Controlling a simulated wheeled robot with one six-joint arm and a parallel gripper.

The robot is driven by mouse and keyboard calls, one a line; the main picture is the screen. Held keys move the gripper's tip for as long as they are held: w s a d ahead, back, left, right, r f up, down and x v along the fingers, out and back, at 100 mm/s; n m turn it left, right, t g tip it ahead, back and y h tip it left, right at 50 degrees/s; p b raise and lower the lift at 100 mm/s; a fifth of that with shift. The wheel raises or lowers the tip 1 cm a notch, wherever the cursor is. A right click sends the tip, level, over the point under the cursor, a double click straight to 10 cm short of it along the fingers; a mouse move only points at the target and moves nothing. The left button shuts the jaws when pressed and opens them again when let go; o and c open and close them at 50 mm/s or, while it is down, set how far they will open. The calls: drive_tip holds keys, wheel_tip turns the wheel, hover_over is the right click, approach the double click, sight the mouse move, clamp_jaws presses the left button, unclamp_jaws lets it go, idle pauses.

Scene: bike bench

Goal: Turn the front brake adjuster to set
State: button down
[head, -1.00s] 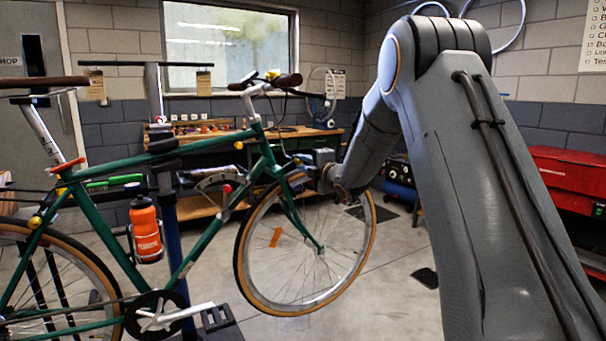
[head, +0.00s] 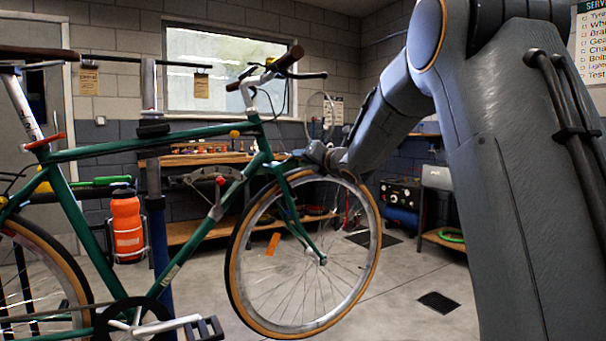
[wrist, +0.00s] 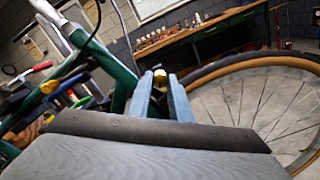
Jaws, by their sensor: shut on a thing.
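The green bicycle (head: 200,133) is held at a stand, with its front wheel (head: 240,250) on the right. My gripper (head: 300,155) is at the front fork, just above the top of the front wheel. In the wrist view my gripper (wrist: 161,82) has its two blue-grey fingers on either side of a small brass-coloured knob (wrist: 159,73), which appears to be the front brake adjuster. The fingers are shut on it. The knob's lower part is hidden by the fingers, and no set mark is readable. In the head view the knob is too small to make out.
An upright blue stand post (head: 159,240) is beside the frame, near an orange bottle (head: 126,222). The wooden workbench (head: 200,159) is behind the bicycle. Handlebars (head: 268,72) rise above my gripper. Open floor (head: 410,280) lies right of the front wheel.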

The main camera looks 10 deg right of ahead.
drive_tip(key=shift+n+b, duration=11.8)
drive_tip(key=shift+b, duration=1.35)
drive_tip(key=c, duration=1.6)
unclamp_jaws()
drive_tip(key=p+v, duration=0.1)
drive_tip(key=v, duration=0.6)
drive_tip(key=shift+s+d, duration=0.15)
drive_tip(key=shift+s, duration=0.2)
